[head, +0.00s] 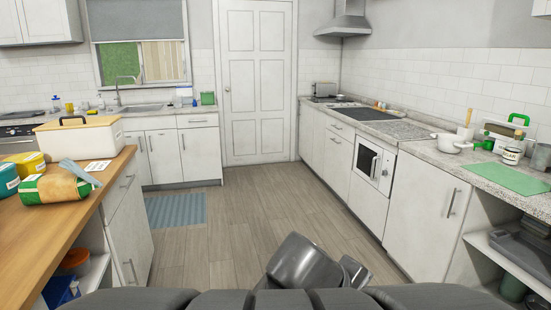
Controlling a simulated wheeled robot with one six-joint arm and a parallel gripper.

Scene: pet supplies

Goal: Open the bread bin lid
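The bread bin (90,142) is a white box with a light wooden lid and a dark handle on top. It stands at the far end of the wooden worktop on the left. Its lid looks closed. Dark grey parts of my own arm show at the bottom middle, over the floor and well apart from the bin. I cannot make out my gripper's fingers among them.
On the wooden worktop (42,236), in front of the bin, are a green and brown bag (55,188), a yellow tub (27,165), a teal tub (8,180) and a white card (97,166). The wooden floor (225,225) between the counters is clear apart from a blue mat (175,210).

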